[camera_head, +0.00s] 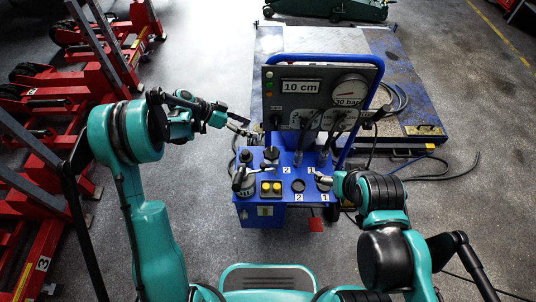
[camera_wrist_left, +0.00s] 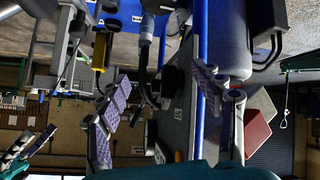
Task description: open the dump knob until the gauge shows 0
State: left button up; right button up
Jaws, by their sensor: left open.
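The blue pump trolley (camera_head: 246,215) stands in the middle of the head view. Its dark panel carries a round white gauge (camera_head: 350,88) labelled 30 bar and a display (camera_head: 300,86) reading 10 cm. Black knobs, such as one knob (camera_head: 271,153), stand on the blue deck; I cannot tell which is the dump knob. My left gripper (camera_head: 243,127) is at the panel's left side, above the deck.
Hoses (camera_head: 308,140) run down from the panel to the deck. A blue lift platform (camera_head: 410,95) lies behind the trolley. Red stands (camera_head: 85,130) fill the left. Cables (camera_head: 440,172) lie on the floor at right. Open grey floor lies left of the trolley.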

aim_at(270, 152)
pick_arm(q)
jog(key=f+m+h, duration=0.1)
jog(key=f, duration=0.3)
jog(key=f+m+g+h+b, duration=0.1)
jog(key=f+m, duration=0.1)
jog(key=f, duration=0.2)
jog(key=f+m+h, duration=0.1)
jog(key=f+m, duration=0.1)
jog(key=f, duration=0.2)
jog(key=shift+w+f+g+b, duration=0.3)
jog(key=shift+s+d+f, duration=0.1)
jog(key=shift+d+f, duration=0.15)
jog(key=shift+f, duration=0.1)
jog(key=b+x, duration=0.2)
jog(key=x, duration=0.4)
jog(key=shift+d+f+b, duration=0.15)
jog(key=shift+d+b, duration=0.15)
jog(key=shift+d, duration=0.35)
jog(key=c, duration=0.9)
